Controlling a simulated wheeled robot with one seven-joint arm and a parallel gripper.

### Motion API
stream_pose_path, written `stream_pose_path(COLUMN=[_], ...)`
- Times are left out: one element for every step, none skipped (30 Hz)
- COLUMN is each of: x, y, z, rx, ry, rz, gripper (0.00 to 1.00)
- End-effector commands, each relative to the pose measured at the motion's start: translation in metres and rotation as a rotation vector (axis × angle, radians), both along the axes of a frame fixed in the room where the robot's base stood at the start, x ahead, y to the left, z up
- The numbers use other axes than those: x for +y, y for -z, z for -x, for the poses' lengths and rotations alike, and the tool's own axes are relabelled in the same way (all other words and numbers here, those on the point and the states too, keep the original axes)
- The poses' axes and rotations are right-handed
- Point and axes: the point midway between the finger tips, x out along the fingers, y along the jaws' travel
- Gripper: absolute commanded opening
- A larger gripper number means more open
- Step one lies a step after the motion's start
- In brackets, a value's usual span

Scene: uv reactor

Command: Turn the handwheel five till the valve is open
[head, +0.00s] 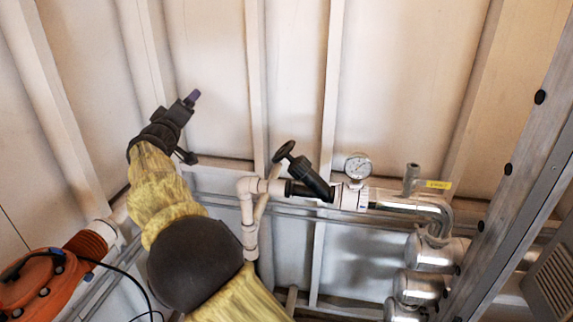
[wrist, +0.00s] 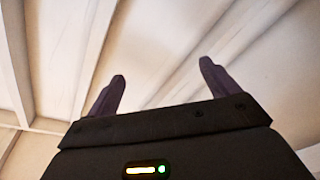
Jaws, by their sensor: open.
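The black handwheel (head: 284,151) sits at the upper end of a tilted black valve body (head: 309,178), set in the horizontal pipe run on the wall. My gripper (head: 193,97) is raised in front of the wall, up and to the left of the handwheel and apart from it. In the wrist view my gripper (wrist: 163,84) shows two dark purple fingers spread apart with nothing between them. The wrist view shows only wall panels and ribs beyond the fingers; the handwheel is not in it.
A round pressure gauge (head: 358,167) stands just right of the valve. A yellow tag (head: 438,185) and a steel pipe (head: 405,202) lie further right. White elbow pipes (head: 248,205) are left of the valve. A metal beam (head: 515,170) crosses the right side. An orange device (head: 45,285) is at lower left.

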Motion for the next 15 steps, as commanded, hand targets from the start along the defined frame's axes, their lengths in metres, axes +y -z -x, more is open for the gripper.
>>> stream_pose_path(x=[-0.006,-0.012,-0.019,-0.024,-0.03,-0.038,-0.043,-0.049,-0.057,-0.062,-0.069,-0.076,-0.082,-0.088,-0.096], y=[0.01,0.011,0.013,0.015,0.017,0.019,0.021,0.024,0.028,0.03,0.034,0.038,0.042,0.046,0.051], z=[0.01,0.015,0.023,0.028,0.034,0.042,0.049,0.056,0.065,0.072,0.079,0.089,0.097,0.105,0.116], rx=[-0.013,-0.02,-0.028,-0.034,-0.039,-0.045,-0.049,-0.05,-0.054,-0.055,-0.055,-0.055,-0.053,-0.052,-0.048], ry=[0.045,0.079,0.121,0.154,0.186,0.232,0.264,0.297,0.342,0.375,0.41,0.455,0.488,0.523,0.57], rz=[-0.013,-0.021,-0.03,-0.038,-0.046,-0.056,-0.063,-0.069,-0.078,-0.085,-0.091,-0.099,-0.106,-0.11,-0.116], gripper=[0.87,0.87,0.87,0.87,0.87,0.87,0.87,0.87,0.87,0.87,0.87,0.87,0.87,0.87,0.87])
